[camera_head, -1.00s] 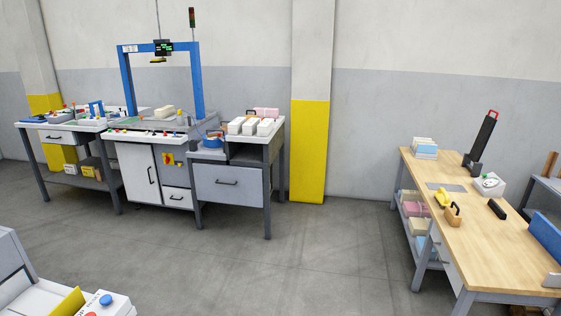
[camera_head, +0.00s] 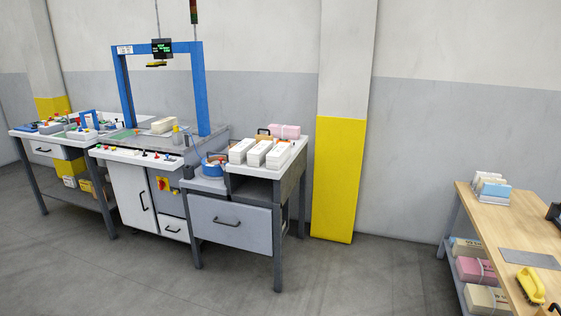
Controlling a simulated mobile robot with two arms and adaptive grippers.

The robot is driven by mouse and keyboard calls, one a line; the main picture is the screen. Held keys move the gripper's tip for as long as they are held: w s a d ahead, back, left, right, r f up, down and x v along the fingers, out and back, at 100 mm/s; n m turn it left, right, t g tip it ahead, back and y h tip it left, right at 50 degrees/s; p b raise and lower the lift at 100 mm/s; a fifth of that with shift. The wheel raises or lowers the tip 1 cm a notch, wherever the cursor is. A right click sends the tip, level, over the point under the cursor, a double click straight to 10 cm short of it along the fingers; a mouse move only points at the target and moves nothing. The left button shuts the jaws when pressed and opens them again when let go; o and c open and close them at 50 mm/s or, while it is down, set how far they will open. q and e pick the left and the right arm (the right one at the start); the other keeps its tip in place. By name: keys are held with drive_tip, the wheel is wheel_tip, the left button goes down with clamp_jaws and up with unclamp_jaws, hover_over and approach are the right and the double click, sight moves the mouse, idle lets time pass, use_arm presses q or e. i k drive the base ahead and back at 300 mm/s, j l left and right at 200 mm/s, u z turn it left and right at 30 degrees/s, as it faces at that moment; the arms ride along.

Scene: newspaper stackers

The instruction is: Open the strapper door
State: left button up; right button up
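The strapper (camera_head: 150,154) stands against the back wall, left of centre, with a blue arch (camera_head: 199,90) over its grey top. Its white door (camera_head: 129,196) is in the front below the button panel and looks shut. A dark vertical handle (camera_head: 142,201) is on the door. A red and yellow switch (camera_head: 164,184) and a small white drawer (camera_head: 174,227) are to the right of the door. Neither of my grippers shows in the head view, and the strapper is some distance away across the floor.
A side table with a grey drawer (camera_head: 231,222) and paper bundles (camera_head: 257,152) adjoins the strapper on the right. Another table (camera_head: 40,142) adjoins it on the left. A wooden workbench (camera_head: 484,217) stands at right. The grey floor (camera_head: 330,285) in front is clear.

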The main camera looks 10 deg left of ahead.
sight(131, 186)
drive_tip(key=i+j+u, duration=0.25)
drive_tip(key=i+u, duration=1.1)
drive_tip(key=i+l+u, duration=0.2)
drive_tip(key=i+u, duration=0.15)
drive_tip(key=u, duration=0.15)
drive_tip(key=i+j+u, duration=0.2)
drive_tip(key=i, duration=1.7)
drive_tip(key=l, duration=0.15)
